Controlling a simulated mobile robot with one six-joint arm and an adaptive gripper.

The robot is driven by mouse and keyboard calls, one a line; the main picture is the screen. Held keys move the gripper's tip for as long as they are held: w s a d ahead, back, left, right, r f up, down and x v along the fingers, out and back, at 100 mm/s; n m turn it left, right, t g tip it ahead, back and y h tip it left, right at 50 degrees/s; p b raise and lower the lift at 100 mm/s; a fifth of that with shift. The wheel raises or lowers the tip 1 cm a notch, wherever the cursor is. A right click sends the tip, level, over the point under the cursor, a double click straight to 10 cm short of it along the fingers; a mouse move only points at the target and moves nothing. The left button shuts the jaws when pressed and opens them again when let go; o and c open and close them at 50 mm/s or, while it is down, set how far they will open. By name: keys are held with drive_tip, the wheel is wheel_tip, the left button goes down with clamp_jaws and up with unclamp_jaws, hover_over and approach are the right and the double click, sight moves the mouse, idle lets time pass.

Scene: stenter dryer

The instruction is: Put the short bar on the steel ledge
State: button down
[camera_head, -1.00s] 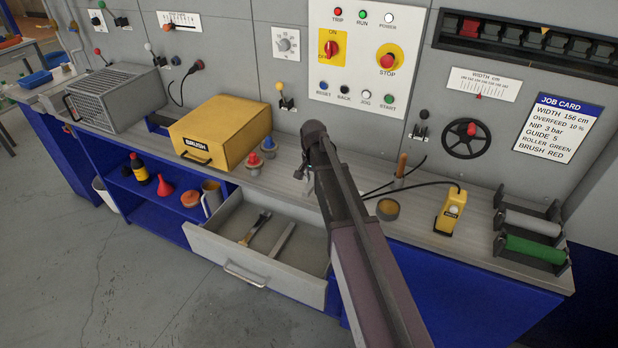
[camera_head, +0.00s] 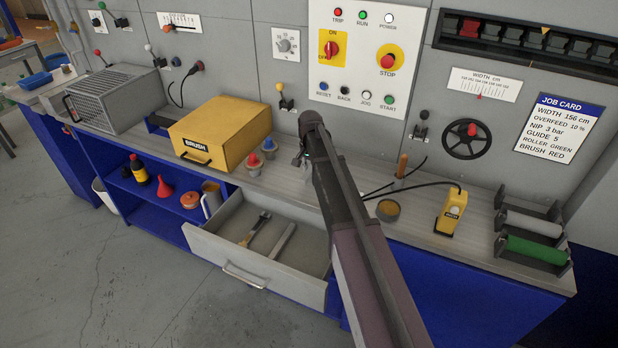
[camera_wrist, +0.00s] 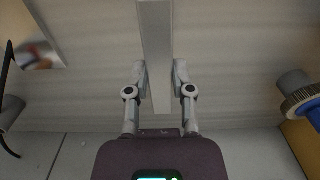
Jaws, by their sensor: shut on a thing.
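My gripper (camera_wrist: 160,88) is shut on a pale grey flat bar (camera_wrist: 157,45) in the wrist view. The bar runs from between the fingers to the picture's top edge, above the bench top (camera_wrist: 95,95). In the head view my arm hides most of the gripper and the held bar, near the back of the bench. Another pale bar (camera_head: 282,241) lies in the open drawer (camera_head: 225,250). I cannot compare its length with the held one. I cannot make out a separate steel ledge in either view.
A yellow brush box (camera_head: 222,132) and blue and red-topped knobs (camera_head: 268,146) stand left of my arm. A tin (camera_head: 388,209), a yellow device (camera_head: 449,211) and a roller rack (camera_head: 531,237) stand right. Levers project from the panel.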

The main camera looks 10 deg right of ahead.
sight(310, 182)
drive_tip(key=shift+f+b, duration=1.6)
drive_tip(key=shift+f, duration=0.15)
drive_tip(key=shift+f, duration=0.1)
drive_tip(key=shift+c, duration=2.4)
unclamp_jaws()
wheel_tip(310, 182, up, 12)
drive_tip(key=p, duration=1.2)
drive_tip(key=s+n, duration=0.7)
drive_tip(key=s, duration=2.2)
drive_tip(key=shift+s+a, duration=0.15)
